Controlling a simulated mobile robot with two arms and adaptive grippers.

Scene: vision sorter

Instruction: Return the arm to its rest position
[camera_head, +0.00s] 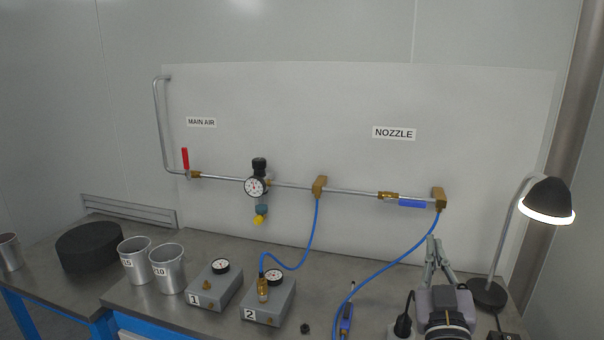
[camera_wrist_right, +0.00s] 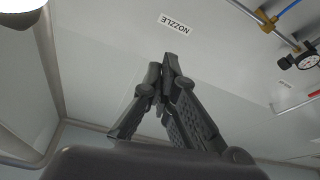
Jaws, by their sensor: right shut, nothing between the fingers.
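My right gripper (camera_head: 432,243) stands at the lower right of the head view, fingers pointing up, in front of the wall panel and bench. In the right wrist view its fingers (camera_wrist_right: 163,68) meet at the tips with nothing between them. It looks clear of the pipes and lamp, though its exact distance from the blue hose is hard to judge. My left gripper is not in view.
A desk lamp (camera_head: 547,200) stands right of my right arm. A blue hose (camera_head: 400,260) drops from the wall pipe (camera_head: 345,191) close to the gripper. Grey box 1 (camera_head: 214,287), grey box 2 (camera_head: 269,304) and metal cups (camera_head: 167,270) occupy the bench further left.

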